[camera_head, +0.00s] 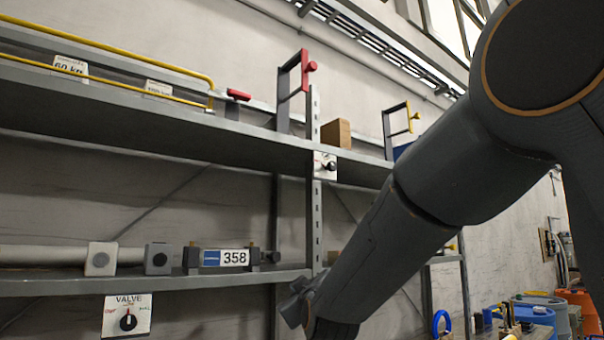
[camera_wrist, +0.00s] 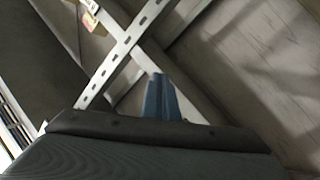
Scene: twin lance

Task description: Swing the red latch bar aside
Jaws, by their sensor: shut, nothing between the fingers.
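An upright red bar (camera_head: 304,71) with a round red knob is on a grey frame standing on the upper shelf, in the head view. A short red piece (camera_head: 238,95) sits at the shelf's front edge, left of that frame; I cannot tell which of the two is the latch bar. My gripper (camera_head: 297,302) is low in the head view, below the upper shelf and well apart from both red parts, partly hidden by my arm. In the wrist view my gripper (camera_wrist: 161,98) shows bluish fingers together, with nothing between them. No red bar shows clearly there.
A perforated post (camera_head: 314,225) rises near my gripper; a perforated rail (camera_wrist: 125,50) crosses the wrist view. A wooden block (camera_head: 336,133) and a yellow-handled frame (camera_head: 408,118) stand on the upper shelf (camera_head: 150,110). The lower shelf (camera_head: 150,283) holds a pipe and a 358 label.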

